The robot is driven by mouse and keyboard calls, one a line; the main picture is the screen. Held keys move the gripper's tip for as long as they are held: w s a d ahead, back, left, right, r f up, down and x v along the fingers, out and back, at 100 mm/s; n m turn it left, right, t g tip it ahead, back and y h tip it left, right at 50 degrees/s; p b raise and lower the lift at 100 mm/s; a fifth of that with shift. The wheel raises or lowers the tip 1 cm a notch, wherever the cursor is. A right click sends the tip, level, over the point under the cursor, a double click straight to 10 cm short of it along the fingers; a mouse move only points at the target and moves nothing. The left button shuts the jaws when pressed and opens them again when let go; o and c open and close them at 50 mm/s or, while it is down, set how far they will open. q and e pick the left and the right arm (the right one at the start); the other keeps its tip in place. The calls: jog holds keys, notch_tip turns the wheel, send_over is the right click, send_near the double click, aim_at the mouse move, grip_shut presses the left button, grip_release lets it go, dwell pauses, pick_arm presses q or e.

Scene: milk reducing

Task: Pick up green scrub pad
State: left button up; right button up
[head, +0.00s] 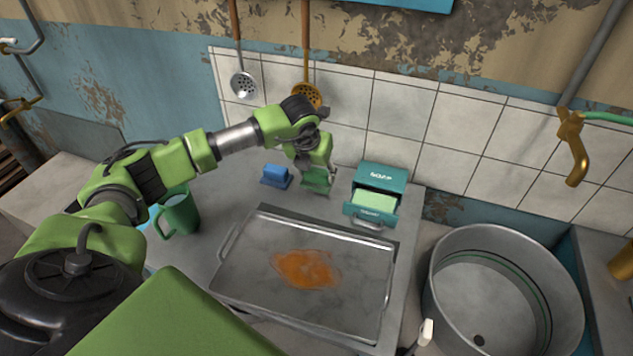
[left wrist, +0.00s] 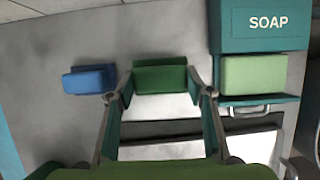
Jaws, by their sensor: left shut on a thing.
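The green scrub pad (left wrist: 160,79) is a dark green block between the two fingertips of my left gripper (left wrist: 160,94) in the left wrist view. The gripper is shut on it, with one finger at each side. In the head view my left gripper (head: 317,182) points down at the back of the counter, between a blue sponge-like block (head: 276,176) and the teal soap box (head: 381,180). There the pad is hard to tell from the green gripper. Whether the pad touches the counter is unclear. My right gripper is not in view.
The soap box has an open drawer holding a light green block (head: 375,201). A metal tray (head: 340,316) with an orange stain lies in front. A green mug (head: 180,216) stands left, a large metal pot (head: 500,238) right. Ladles (head: 243,86) hang on the tiled wall behind.

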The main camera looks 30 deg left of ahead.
pick_arm(q)
jog(key=s+d+r+b, duration=0.3)
jog(key=s+d+r, duration=0.1)
jog(key=s+r, duration=0.6)
jog(key=s, duration=0.3)
jog(key=shift+s, duration=0.25)
jog(key=shift+o, duration=0.6)
jog(key=shift+w+r, duration=0.1)
